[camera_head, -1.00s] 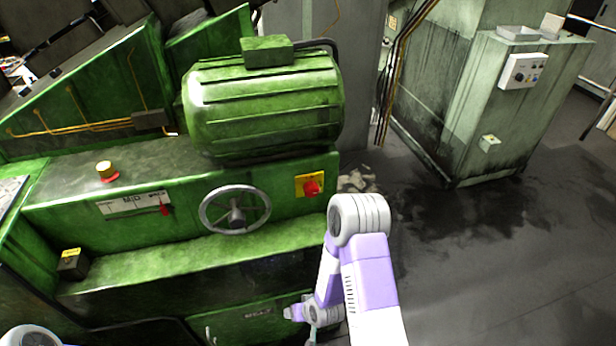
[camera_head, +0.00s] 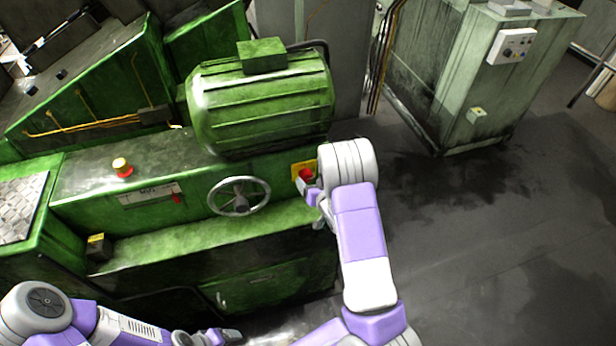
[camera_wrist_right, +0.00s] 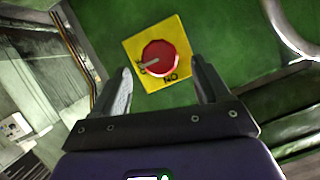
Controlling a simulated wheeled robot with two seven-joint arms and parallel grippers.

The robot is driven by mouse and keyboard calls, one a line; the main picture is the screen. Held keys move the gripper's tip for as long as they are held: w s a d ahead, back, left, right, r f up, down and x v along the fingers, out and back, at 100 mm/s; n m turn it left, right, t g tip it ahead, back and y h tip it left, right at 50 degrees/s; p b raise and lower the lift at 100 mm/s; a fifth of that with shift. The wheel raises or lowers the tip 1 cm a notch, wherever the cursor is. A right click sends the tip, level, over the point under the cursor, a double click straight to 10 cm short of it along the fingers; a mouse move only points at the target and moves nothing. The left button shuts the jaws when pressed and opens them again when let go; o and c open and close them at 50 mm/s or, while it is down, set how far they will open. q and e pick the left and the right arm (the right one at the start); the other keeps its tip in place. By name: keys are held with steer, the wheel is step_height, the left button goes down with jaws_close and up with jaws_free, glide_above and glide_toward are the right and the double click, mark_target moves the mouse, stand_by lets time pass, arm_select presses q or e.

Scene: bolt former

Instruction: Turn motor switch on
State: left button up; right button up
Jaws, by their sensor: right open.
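The motor switch is a round red knob (camera_wrist_right: 158,60) with a grey pointer on a yellow plate (camera_wrist_right: 172,32), fixed to the green machine front. In the head view the red knob (camera_head: 306,174) sits below the green motor, partly hidden by my right arm. My right gripper (camera_wrist_right: 162,88) is open in the right wrist view, its two fingers on either side of the lower part of the plate, with nothing between them. In the head view my right gripper (camera_head: 312,195) is close to the switch. My left gripper (camera_head: 228,336) is low at the bottom edge, away from the switch; its jaws are unclear.
A grey handwheel (camera_head: 239,196) sticks out left of the switch. The ribbed green motor (camera_head: 262,105) is above it. A yellow-red button (camera_head: 122,167) and a small red lever (camera_head: 177,198) are farther left. A grey-green cabinet (camera_head: 450,80) stands right; the floor between is clear.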

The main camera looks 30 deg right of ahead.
mark_target(308, 178)
steer(key=shift+x, duration=1.8)
steer(key=shift+c, duration=0.4)
steer(key=c, duration=1)
